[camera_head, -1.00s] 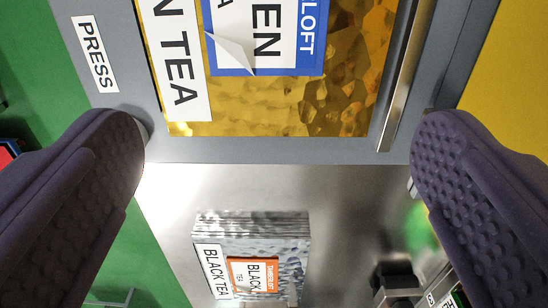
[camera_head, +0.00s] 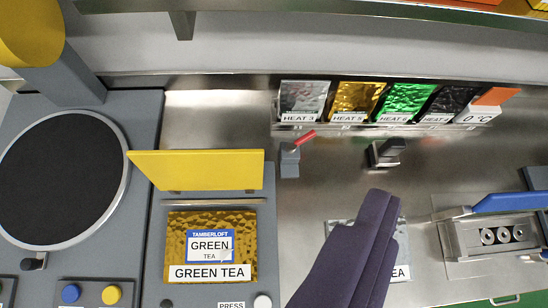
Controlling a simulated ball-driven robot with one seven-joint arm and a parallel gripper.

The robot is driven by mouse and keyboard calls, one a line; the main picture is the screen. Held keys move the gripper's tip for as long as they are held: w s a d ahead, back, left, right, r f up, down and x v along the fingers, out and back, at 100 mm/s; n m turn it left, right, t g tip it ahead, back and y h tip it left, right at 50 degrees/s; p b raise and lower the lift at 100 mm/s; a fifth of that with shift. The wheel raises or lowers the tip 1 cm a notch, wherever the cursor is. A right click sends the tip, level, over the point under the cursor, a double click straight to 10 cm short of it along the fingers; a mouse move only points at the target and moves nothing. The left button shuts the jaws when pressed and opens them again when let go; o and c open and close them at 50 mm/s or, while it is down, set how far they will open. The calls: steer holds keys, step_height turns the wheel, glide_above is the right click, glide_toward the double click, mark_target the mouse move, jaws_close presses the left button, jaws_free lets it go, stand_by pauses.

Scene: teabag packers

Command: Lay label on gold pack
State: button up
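The gold pack (camera_head: 180,249) lies flat in the grey press (camera_head: 157,270), with a white GREEN TEA strip along its lower edge. The blue-edged TAMBERLOFT GREEN TEA label (camera_head: 211,235) lies on the pack's face, with what looks like a curled corner at its right side. My gripper (camera_head: 385,202) is to the right of the press, over the silver pack (camera_head: 340,227), and partly hides it. Its two purple fingers overlap in this view, so the gap between them is hidden. Nothing shows in them.
The press's yellow lid (camera_head: 200,170) stands raised behind the gold pack. A black round plate (camera_head: 62,180) is at left. A red-handled lever (camera_head: 290,158) and a rack of coloured packs (camera_head: 355,98) stand behind. A blue-handled device (camera_head: 490,235) is at right. Bare steel lies between.

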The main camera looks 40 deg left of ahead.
steer(key=s+d+r+m+t, duration=0.1)
steer(key=s+d+r+m, duration=0.1)
steer(key=r, duration=0.4)
steer(key=s+d+r+m+t+h, duration=0.1)
steer(key=s+d+r+m+t, duration=0.1)
steer(key=s+r+m, duration=0.2)
step_height(320, 180, up, 3)
steer(key=shift+d+f+t, duration=0.2)
steer(key=shift+t, duration=0.1)
steer(key=shift+s+f, duration=0.1)
